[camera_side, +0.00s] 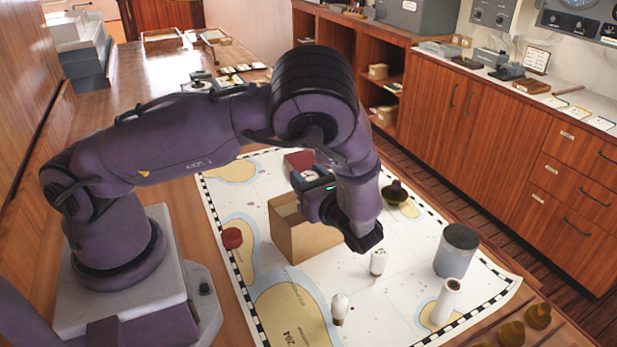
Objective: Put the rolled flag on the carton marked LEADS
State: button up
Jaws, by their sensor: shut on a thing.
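My gripper (374,262) points down over the chart, right of an open brown carton (305,241). A small white cylindrical thing (378,261) shows directly under the hand, and the jaws appear shut on it. The fingers are hard to make out, and I cannot tell whether this is the rolled flag. A white roll (447,301) stands apart at the lower right. No LEADS marking is readable on the carton, which my arm partly hides.
A grey canister (456,252), a white bulb (340,306), a dark brown bell-like thing (396,192), a red round thing (232,238) and a red block (299,161) are on the chart (398,310). Several brass pieces (524,325) are at the lower right. The chart's lower middle has free room.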

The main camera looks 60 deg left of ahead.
jog(key=shift+f, duration=0.15)
jog(key=o, duration=1)
jog(key=shift+d+r, duration=0.2)
jog(key=shift+d, duration=0.1)
jog(key=d, duration=1.1)
jog(key=s+a+r+n+t+h, duration=0.1)
jog(key=s+r+n+t+h, duration=0.1)
jog(key=s+r+n+h, duration=0.2)
jog(key=s+a+r+n+t+h, duration=0.2)
jog(key=s+r+n+h, duration=0.3)
jog(key=r, duration=0.5)
jog(key=s+a+r+n+t+h, duration=0.1)
jog(key=s+r+n+t+h, duration=0.1)
jog(key=s+r+n+h, duration=0.3)
notch_tip(320, 180, up, 2)
jog(key=shift+a+r+n+t+h, duration=0.15)
jog(key=shift+n+t+h, duration=0.25)
jog(key=shift+n+h, duration=1.4)
